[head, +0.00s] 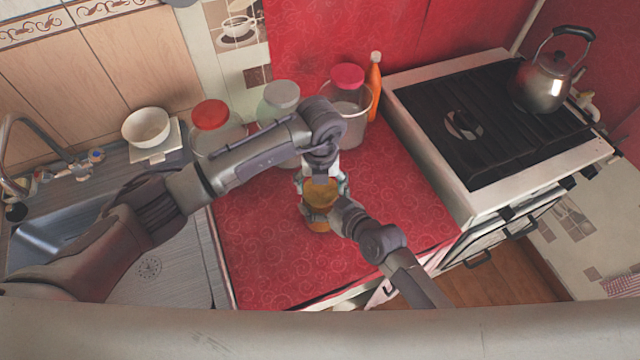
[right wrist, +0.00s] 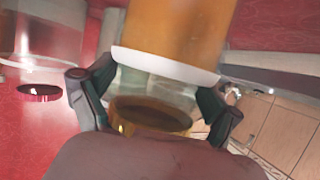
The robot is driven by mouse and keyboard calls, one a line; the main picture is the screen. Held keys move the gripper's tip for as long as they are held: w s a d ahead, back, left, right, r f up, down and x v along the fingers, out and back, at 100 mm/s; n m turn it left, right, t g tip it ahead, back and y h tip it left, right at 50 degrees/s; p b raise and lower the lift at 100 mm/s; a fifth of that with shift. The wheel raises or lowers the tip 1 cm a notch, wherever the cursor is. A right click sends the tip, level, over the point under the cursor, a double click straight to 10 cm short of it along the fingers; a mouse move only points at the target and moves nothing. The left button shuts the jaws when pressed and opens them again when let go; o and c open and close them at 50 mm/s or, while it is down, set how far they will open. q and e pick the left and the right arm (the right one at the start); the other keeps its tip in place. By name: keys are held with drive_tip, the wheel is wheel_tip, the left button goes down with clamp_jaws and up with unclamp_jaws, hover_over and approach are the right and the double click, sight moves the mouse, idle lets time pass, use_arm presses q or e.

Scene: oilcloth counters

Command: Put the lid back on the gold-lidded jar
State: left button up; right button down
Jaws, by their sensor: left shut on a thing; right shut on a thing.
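The gold lid (head: 321,190) is at the top of the gold-lidded jar (head: 318,225) on the red counter. My left gripper (head: 321,183) reaches down from above and is shut on the lid. My right gripper (head: 327,212) comes from the front right and is shut on the jar. The right wrist view is upside down. In it, the fingers are on both sides of the jar's clear glass (right wrist: 155,83), and the orange lower part is above. The lid's gold rim (right wrist: 122,127) shows below. I cannot tell whether the lid is seated.
Behind stand a red-lidded jar (head: 211,115), a grey-lidded jar (head: 281,96), a pink-lidded jar (head: 348,77) and an orange bottle (head: 375,88). A stove (head: 440,185) with a kettle (head: 543,85) is right, a sink (head: 50,232) left. The red counter's (head: 265,265) front is clear.

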use_arm(q)
drive_tip(key=shift+f, duration=0.15)
drive_tip(key=shift+c, duration=0.7)
drive_tip(key=m, duration=0.2)
drive_tip(key=shift+a+m, duration=0.1)
drive_tip(key=shift+m, duration=0.3)
drive_tip(key=shift+s+f, duration=0.1)
drive_tip(key=shift+f, duration=0.05)
drive_tip(key=o, duration=0.9)
drive_tip(key=shift+c, duration=0.2)
drive_tip(key=o, duration=0.3)
drive_tip(key=shift+r, duration=0.2)
drive_tip(key=shift+r, duration=2.3)
